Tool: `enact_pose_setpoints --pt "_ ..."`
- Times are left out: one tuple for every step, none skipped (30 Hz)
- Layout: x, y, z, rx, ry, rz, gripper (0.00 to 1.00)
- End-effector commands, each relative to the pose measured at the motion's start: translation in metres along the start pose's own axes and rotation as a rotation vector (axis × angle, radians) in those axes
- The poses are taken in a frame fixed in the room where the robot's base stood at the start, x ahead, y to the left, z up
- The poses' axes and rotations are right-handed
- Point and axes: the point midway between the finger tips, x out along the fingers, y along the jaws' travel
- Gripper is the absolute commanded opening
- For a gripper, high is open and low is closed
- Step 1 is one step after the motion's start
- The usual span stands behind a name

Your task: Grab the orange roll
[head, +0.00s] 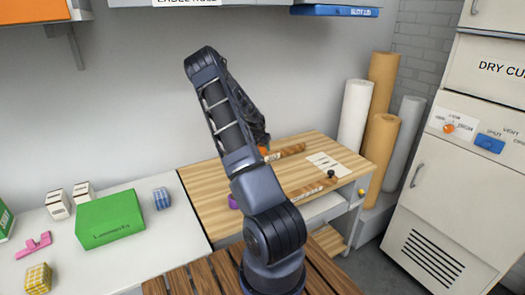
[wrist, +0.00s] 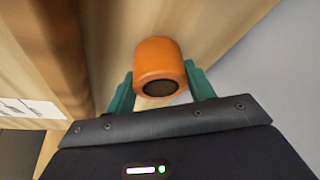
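The orange roll (wrist: 158,62) is a short, smooth cylinder with a dark round end, in the middle of the wrist view. My gripper (wrist: 159,78) has one teal finger on each side of it. The fingers sit close against the roll's sides, but whether they press on it is not clear. In the head view only a small bit of the orange roll (head: 263,150) shows beside my arm, over the wooden bench. My arm hides most of the gripper there. Whether the roll rests on the bench is not clear.
The wooden bench (head: 212,180) carries brown strips (head: 288,151) and a white sheet (head: 328,165). A purple item (head: 233,202) is partly behind my arm. A green box (head: 110,220) and smaller boxes stand on the white counter at left. Tall rolls (head: 379,148) stand at the right.

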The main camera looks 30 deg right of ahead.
Motion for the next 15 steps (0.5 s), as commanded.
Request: enact_pose_setpoints --pt "0.0 0.0 0.0 0.0 0.0 0.0 0.36" --pt "0.0 0.0 0.0 0.0 0.0 0.0 0.3" --pt "0.0 0.0 0.0 0.0 0.0 0.0 0.29" --pt "0.0 0.0 0.0 0.0 0.0 0.0 0.29" --pt "0.0 0.0 0.0 0.0 0.0 0.0 0.29" --pt "0.0 0.0 0.0 0.0 0.0 0.0 0.29" --pt "0.0 0.0 0.0 0.0 0.0 0.0 0.29" --pt "0.0 0.0 0.0 0.0 0.0 0.0 0.29" --pt "-0.001 0.0 0.0 0.0 0.0 0.0 0.29" --pt "-0.001 0.0 -0.001 0.0 0.0 0.0 0.29" --pt "-0.002 0.0 -0.001 0.0 0.0 -0.001 0.29" --pt "-0.004 0.0 -0.002 0.0 0.001 -0.001 0.29" --pt "-0.006 -0.001 -0.003 -0.001 0.001 -0.001 0.29" --pt "-0.009 -0.001 -0.004 -0.001 0.001 -0.001 0.29" --pt "-0.013 -0.001 -0.005 -0.001 0.001 -0.002 0.29"
